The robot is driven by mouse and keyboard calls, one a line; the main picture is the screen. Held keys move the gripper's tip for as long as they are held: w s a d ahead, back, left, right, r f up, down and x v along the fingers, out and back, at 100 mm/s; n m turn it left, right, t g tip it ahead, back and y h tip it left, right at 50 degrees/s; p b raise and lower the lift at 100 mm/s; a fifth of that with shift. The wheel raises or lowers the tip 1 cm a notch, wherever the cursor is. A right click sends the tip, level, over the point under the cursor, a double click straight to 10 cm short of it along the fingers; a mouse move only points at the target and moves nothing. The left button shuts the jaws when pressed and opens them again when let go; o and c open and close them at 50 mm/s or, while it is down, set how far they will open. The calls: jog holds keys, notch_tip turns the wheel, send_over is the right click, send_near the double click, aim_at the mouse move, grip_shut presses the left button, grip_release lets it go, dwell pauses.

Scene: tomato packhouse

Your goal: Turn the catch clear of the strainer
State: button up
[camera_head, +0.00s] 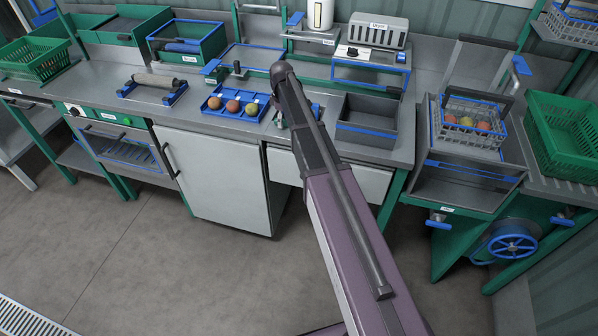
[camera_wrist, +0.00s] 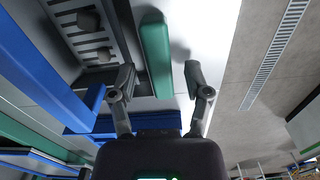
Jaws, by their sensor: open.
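In the wrist view my gripper (camera_wrist: 160,88) is open, its two fingers spread wide. A green bar (camera_wrist: 155,55), which looks like the catch, lies ahead between the fingers, and the gap between the fingers looks empty. I cannot tell how far the bar is from the fingertips. Left of the bar is a grey slotted plate (camera_wrist: 90,35) with dark blocks on it, which may be the strainer. The bar runs beside the plate's right edge; whether it overlaps the plate is unclear. In the head view my arm hides most of this spot.
A blue rail (camera_wrist: 45,65) runs close on the left in the wrist view. In the head view a blue tray (camera_head: 212,113) with round fruit stands left of my arm, and a grey basin (camera_head: 370,108) lies right of it. The floor (camera_head: 130,250) in front is clear.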

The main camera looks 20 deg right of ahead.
jog(key=m, duration=0.6)
jog(key=shift+w+d, duration=0.1)
jog(key=shift+d, duration=0.05)
jog(key=m, duration=0.5)
jog(key=shift+d+m, duration=0.1)
jog(key=shift+m, duration=0.2)
jog(key=shift+r+m, duration=0.15)
jog(key=shift+m, duration=0.15)
notch_tip(320, 180, up, 14)
jog(key=p, duration=1.4)
jog(key=s+a+f+b, duration=0.1)
jog(key=s+f+b, duration=0.2)
jog(key=s, duration=0.7)
jog(key=s+a+f+n+b, duration=0.1)
jog(key=s+f+b, duration=0.3)
jog(key=s, duration=0.6)
jog(key=s+f+b, duration=0.4)
jog(key=s, duration=0.6)
jog(key=shift+s+a+f+n, duration=0.15)
jog(key=shift+a+f+n, duration=0.15)
jog(key=shift+a+f, duration=0.1)
jog(key=shift+s, duration=0.1)
jog(key=shift+a+r, duration=0.1)
jog(key=shift+a, duration=0.05)
